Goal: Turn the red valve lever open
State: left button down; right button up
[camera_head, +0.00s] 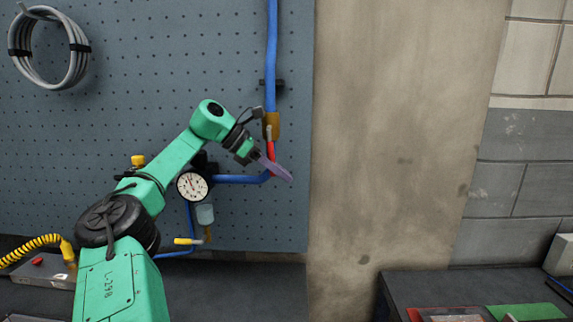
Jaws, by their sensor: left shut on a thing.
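The red valve lever (271,150) hangs down below a brass valve body (271,125) on the blue pipe, near the pegboard's right edge. My left gripper (277,169) reaches across from the left and is shut on the red lever. Its purple fingers cover the lever's lower part. The lever points roughly straight down, in line with the vertical pipe. My right gripper is not in view.
A round gauge (192,185) with a blue pipe sits left of the lever, close under my forearm. A yellow-handled valve (188,241) is below. A grey hose coil (48,47) hangs upper left. A dark bench (440,286) stands lower right. The wall right of the pegboard is bare.

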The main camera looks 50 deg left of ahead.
pick_arm(q)
jog(key=shift+s+a+f+g+y+p, duration=0.1)
jog(key=shift+s+a+g+y+p, duration=0.2)
jog(key=shift+s+g+p, duration=0.15)
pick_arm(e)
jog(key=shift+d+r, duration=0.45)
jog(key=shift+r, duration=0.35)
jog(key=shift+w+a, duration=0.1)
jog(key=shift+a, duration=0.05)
pick_arm(q)
jog(key=c, duration=0.8)
grip_release()
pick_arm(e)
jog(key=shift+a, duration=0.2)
pick_arm(q)
jog(key=p+v, duration=0.4)
jog(key=v, duration=1)
jog(key=shift+s+a, duration=0.1)
jog(key=shift+a, duration=0.05)
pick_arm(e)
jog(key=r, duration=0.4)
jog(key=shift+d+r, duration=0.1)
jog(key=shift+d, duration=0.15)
